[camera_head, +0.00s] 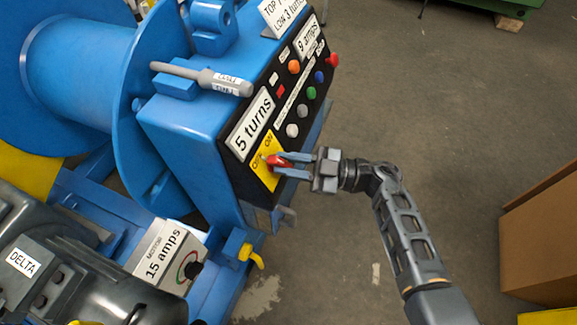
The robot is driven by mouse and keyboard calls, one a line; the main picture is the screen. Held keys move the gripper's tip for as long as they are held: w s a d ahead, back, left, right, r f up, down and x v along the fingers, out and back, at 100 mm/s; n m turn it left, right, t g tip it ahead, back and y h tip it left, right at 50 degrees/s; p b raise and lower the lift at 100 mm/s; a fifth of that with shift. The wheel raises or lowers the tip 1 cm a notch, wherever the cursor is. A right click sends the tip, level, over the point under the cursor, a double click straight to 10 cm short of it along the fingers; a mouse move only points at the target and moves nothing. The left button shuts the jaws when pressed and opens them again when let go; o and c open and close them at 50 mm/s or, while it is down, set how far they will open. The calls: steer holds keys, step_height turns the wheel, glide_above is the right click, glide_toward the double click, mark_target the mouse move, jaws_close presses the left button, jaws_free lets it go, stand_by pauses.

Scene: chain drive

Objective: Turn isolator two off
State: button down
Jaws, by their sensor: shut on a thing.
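A red rotary switch handle (275,161) sits on a yellow plate (264,171) marked OFF and ON, low on the black front panel of a blue control box. No label reading "isolator two" can be made out. My gripper (284,165) reaches in from the right and is shut on the red handle, one finger above it and one below. The fingers hide part of the handle, so its exact pointing direction is hard to tell.
Above the switch are several coloured buttons, including a green one (311,93) and a white one (292,130). A grey-handled lever (215,80) sticks out over the box top. A motor box (167,257) stands lower left. A cardboard box (543,240) stands right; the floor between is clear.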

steer(key=n+g+h+b, duration=0.1)
steer(key=n+g, duration=0.2)
steer(key=n, duration=0.2)
steer(key=shift+n, duration=0.4)
steer(key=c, duration=1)
jaws_free()
steer(key=shift+g, duration=0.3)
steer(key=shift+c, duration=0.2)
steer(key=d, duration=0.7)
steer(key=shift+w+d+b, duration=0.35)
steer(key=shift+d, duration=0.05)
